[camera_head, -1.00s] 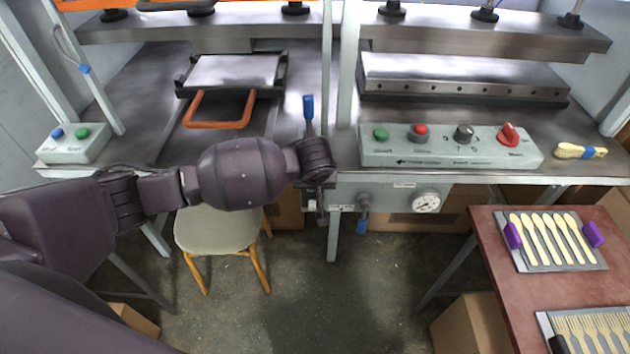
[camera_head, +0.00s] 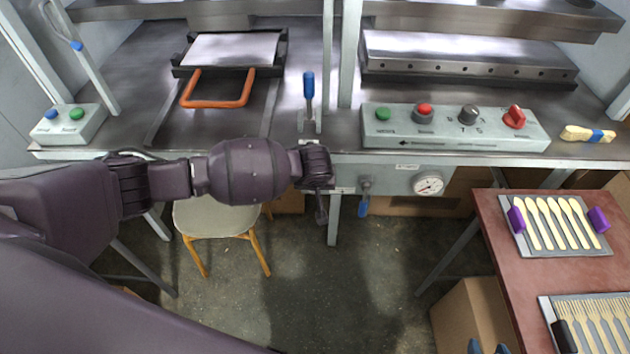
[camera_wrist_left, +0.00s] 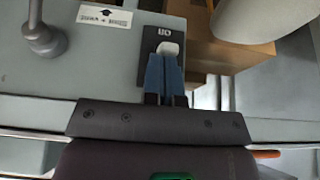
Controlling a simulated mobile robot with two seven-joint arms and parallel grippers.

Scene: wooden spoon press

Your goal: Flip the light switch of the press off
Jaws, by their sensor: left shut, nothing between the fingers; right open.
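The light switch (camera_wrist_left: 169,48) is a white rocker on a black plate on the grey front panel of the press, seen in the left wrist view. My left gripper (camera_wrist_left: 165,60) is shut and empty, its blue fingertips at the rocker's near edge. I cannot tell whether they touch it. In the head view my left gripper (camera_head: 321,215) is small and dark below the wrist, in front of the panel, and the switch is hidden by my arm. My right gripper (camera_head: 487,348) shows only its blue fingertips at the bottom edge; it is open and apart from everything.
The control box (camera_head: 450,142) with knobs stands on the press bench. A gauge (camera_head: 429,184) and a blue-handled valve (camera_head: 364,206) are right of my left gripper. A stool (camera_head: 215,217) stands below my arm. A red table (camera_head: 515,275) with spoon trays is at right.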

